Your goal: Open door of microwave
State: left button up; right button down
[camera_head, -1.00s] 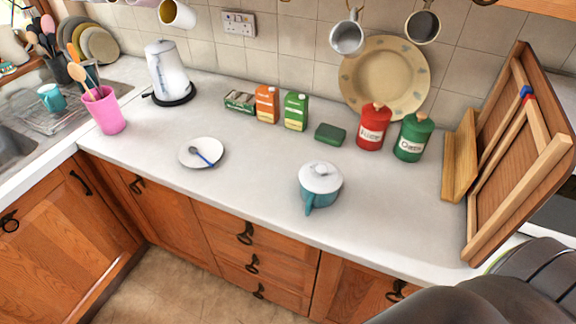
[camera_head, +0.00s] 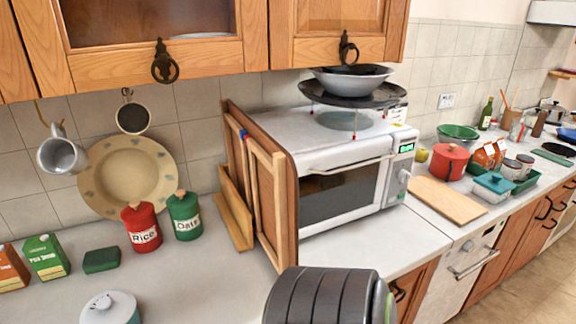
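The white microwave (camera_head: 330,146) stands on the counter right of centre. Its door (camera_head: 340,194) is shut, with a dark window and a horizontal handle (camera_head: 351,165) along the top. A control panel (camera_head: 398,172) with a green display and a knob is on its right side. Wooden boards lean against its left side. A dark grey, rounded part of my own body (camera_head: 322,296) shows at the bottom centre, in front of the microwave. Neither of my grippers is in view.
Wooden boards (camera_head: 262,190) stand left of the microwave. Red Rice (camera_head: 141,227) and green (camera_head: 185,215) canisters stand left. Wall cupboards (camera_head: 180,40) hang above.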

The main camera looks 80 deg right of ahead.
aim_at(326, 200)
jog(key=k+l+z, duration=0.1)
jog(key=z, duration=2.55)
jog(key=k+l, duration=0.05)
jog(key=l, duration=0.05)
